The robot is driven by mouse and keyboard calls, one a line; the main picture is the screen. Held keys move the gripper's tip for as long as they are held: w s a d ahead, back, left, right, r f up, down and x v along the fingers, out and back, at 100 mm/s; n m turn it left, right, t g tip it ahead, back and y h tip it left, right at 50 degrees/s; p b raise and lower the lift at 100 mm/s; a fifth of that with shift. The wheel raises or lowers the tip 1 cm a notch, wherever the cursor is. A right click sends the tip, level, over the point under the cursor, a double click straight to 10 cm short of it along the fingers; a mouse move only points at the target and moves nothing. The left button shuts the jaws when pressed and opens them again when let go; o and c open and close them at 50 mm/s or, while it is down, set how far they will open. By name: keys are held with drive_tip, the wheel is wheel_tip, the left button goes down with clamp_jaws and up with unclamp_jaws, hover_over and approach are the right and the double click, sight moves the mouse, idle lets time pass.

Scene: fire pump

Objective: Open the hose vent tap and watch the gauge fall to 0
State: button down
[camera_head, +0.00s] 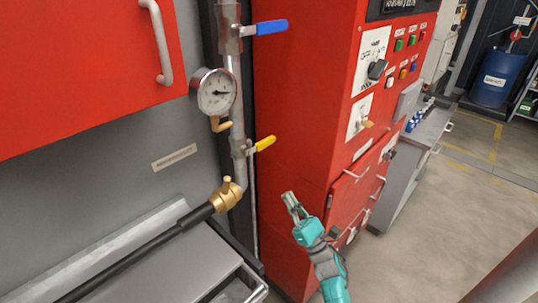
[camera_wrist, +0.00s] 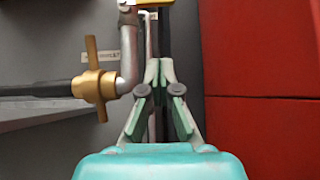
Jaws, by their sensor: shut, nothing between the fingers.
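The pressure gauge (camera_head: 216,91) is a round white dial on the grey vertical pipe; its dark needle points right, and the numbers are too small to read. A small brass elbow (camera_head: 221,125) sits just below it. A tap with a yellow lever (camera_head: 264,144) is lower on the pipe, the lever sticking out to the right and slightly up; part of it shows at the top of the wrist view (camera_wrist: 155,3). Which of these is the vent tap is not labelled legibly. My gripper (camera_head: 290,197) is shut and empty, below and right of the yellow lever, apart from it.
A blue lever (camera_head: 271,27) is higher on the pipe. A brass coupling (camera_head: 226,195) joins the black hose (camera_head: 150,250) at the pipe's foot. A red control cabinet (camera_head: 300,100) stands close on the right. Open floor (camera_head: 430,230) lies further right.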

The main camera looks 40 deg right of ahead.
sight(261, 145)
drive_tip(key=shift+w+d+r, duration=0.1)
drive_tip(key=shift+w, duration=0.05)
drive_tip(key=s+r+x, duration=0.2)
drive_tip(key=x, duration=1)
drive_tip(key=shift+w+r, duration=0.2)
drive_tip(key=shift+r, duration=0.05)
